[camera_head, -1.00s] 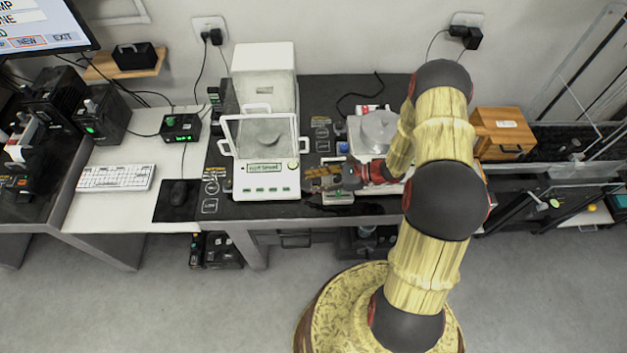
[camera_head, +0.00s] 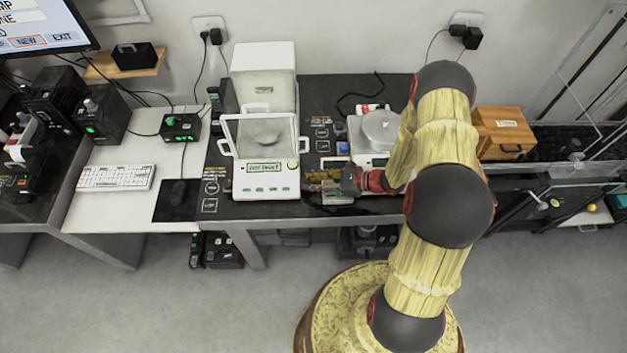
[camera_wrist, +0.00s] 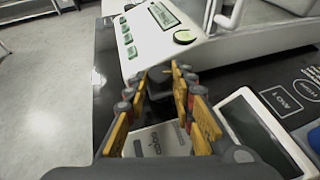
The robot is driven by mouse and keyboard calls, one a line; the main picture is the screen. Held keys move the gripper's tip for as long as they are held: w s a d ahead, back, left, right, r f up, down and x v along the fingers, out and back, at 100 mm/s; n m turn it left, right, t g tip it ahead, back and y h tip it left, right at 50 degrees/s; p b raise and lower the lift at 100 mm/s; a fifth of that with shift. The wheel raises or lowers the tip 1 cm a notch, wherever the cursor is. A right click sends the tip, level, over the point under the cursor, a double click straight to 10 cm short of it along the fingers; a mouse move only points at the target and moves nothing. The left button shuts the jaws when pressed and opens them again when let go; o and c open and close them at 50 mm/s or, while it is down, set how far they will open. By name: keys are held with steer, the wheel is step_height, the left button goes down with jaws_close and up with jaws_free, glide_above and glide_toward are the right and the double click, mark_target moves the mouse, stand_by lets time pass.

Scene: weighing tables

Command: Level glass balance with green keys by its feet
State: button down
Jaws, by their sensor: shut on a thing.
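The glass balance (camera_head: 270,190) with green keys stands on the dark table, its glass door frame and pan behind the display. In the wrist view, the balance's white front (camera_wrist: 150,45) carries the green keys, a display and a round green level (camera_wrist: 184,37). My gripper (camera_head: 310,180) is at the balance's front right corner. In the wrist view, my gripper (camera_wrist: 163,80) is shut on a dark round foot (camera_wrist: 158,84) at the corner's lower edge. The other feet are hidden. The bubble's place in the level is too small to tell.
A second balance (camera_head: 378,132) with a round pan stands to the right, partly behind my arm. A small flat grey device (camera_wrist: 265,130) lies close beside my gripper. A keyboard (camera_head: 116,178) and mouse lie left. A wooden box (camera_head: 503,133) stands right.

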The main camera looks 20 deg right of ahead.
steer(key=shift+s+a+m+t+h, duration=0.15)
steer(key=shift+m+t+h, duration=0.85)
steer(key=shift+m+t, duration=0.25)
steer(key=c, duration=1.5)
jaws_free()
steer(key=v, duration=1.2)
steer(key=shift+r, duration=0.1)
steer(key=shift+c, duration=0.6)
